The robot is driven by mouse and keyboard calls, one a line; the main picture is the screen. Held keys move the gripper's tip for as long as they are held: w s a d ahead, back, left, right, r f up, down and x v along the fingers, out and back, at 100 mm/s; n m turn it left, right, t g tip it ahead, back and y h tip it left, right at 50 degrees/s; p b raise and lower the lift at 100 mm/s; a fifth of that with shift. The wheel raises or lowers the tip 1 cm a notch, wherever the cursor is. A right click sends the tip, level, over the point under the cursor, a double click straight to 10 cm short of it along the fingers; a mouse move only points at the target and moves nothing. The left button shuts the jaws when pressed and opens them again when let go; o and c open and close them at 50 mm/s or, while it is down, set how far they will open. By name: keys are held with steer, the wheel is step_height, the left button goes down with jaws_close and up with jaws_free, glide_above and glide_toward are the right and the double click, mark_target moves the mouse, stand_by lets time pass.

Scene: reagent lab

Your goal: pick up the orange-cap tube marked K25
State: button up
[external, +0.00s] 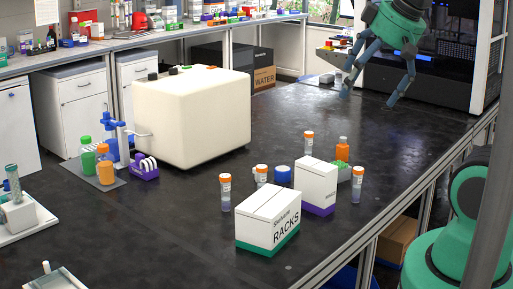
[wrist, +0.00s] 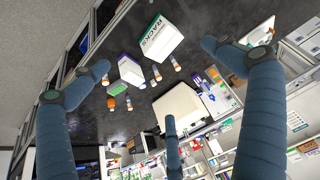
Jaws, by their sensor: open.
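Several upright orange-cap tubes stand on the black bench around two white boxes in the external view. One is at the front left (external: 226,194), one behind it (external: 261,178), one farther back (external: 308,144) and one to the right (external: 356,184). Their labels are too small to read, so I cannot tell which is K25. Small orange-cap tubes also show in the wrist view (wrist: 157,73). My gripper (external: 369,97) is open and empty, high above the back right of the bench, well away from the tubes. Its spread fingers frame the wrist view (wrist: 155,72).
A white box marked RACKS (external: 268,222) and a smaller white box (external: 316,182) stand among the tubes. An orange bottle (external: 342,150), a blue item (external: 282,174) and a green rack (external: 344,171) are close by. A large cream machine (external: 192,115) stands left. The back-right bench is clear.

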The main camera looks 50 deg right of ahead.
steer(key=c, duration=1.4)
steer(key=shift+w+r, duration=0.1)
